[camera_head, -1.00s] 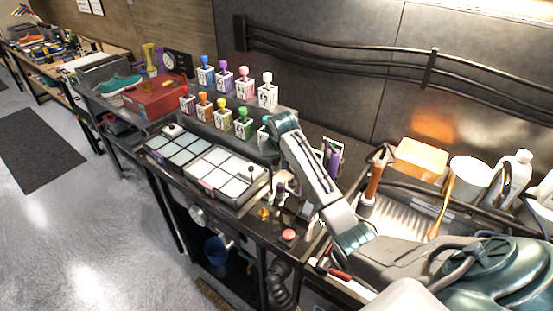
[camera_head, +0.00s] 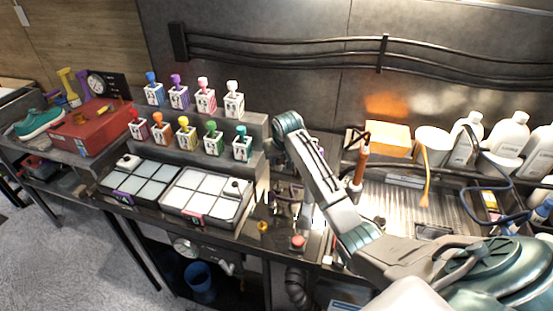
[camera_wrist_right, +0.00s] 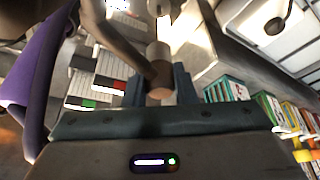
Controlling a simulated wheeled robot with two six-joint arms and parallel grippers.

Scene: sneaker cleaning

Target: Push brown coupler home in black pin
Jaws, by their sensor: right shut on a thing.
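My right gripper (camera_wrist_right: 160,88) shows in the right wrist view with its two blue-grey fingers shut on the brown coupler (camera_wrist_right: 160,96). The coupler's round brown end faces the camera, and a paler cylinder (camera_wrist_right: 158,52) stands directly beyond it. A brown tube-like piece (camera_wrist_right: 122,42) runs diagonally down to the coupler. In the head view the right gripper (camera_head: 286,198) is small and partly hidden behind my arm, low over the bench right of the white tray. I cannot make out the black pin, or how far the coupler sits on it. My left gripper is not in view.
Two trays of pale tiles (camera_head: 207,221) lie left of the gripper. Several numbered boxes with coloured knobs (camera_head: 187,138) stand behind them. A red button (camera_head: 298,242) is at the front edge. Bottles (camera_head: 509,131) and a sink (camera_head: 405,204) are to the right. A purple tube (camera_wrist_right: 38,80) hangs close beside the gripper.

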